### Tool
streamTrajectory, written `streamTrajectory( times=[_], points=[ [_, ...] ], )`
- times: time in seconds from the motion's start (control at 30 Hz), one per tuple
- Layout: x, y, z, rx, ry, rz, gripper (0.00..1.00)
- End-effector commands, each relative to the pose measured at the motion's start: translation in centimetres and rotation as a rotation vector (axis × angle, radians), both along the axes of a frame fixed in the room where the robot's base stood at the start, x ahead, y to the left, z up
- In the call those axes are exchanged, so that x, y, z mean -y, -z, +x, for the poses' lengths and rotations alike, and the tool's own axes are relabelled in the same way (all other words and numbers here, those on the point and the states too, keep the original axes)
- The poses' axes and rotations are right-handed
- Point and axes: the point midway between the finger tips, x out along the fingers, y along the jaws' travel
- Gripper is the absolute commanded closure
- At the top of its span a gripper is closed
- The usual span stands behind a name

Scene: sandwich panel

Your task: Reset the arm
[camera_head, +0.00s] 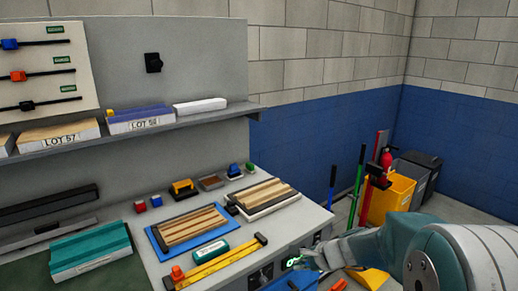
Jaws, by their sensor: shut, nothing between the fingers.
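My arm (375,250) reaches in from the lower right corner in grey and teal. My gripper (312,259) is at its far end, small in the picture, in front of the workbench's right front edge. It is shut and empty. The fingertips are small and blend with the bench front behind them, so their detail is hard to make out.
The workbench (300,220) holds two slatted wooden panels (190,228), a yellow level (215,264), a teal block (90,250) and small tools. A shelf (235,109) with labelled lots runs above. Yellow bins (390,197) and a fire extinguisher (386,158) stand at right.

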Motion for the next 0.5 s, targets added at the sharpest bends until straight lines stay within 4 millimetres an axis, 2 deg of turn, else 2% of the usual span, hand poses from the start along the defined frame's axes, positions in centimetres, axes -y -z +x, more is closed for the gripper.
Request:
streamTrajectory(
  times=[0.03, 0.2, 0.5],
  points=[
    [-0.4, -1.7, -1.3, 0.038, -0.066, -0.044, 1.00],
    [-1.0, -5.4, -6.0, 0.141, -0.295, -0.215, 1.00],
    [-0.3, -9.7, -14.7, 0.294, -0.660, -0.548, 1.00]
  ],
)
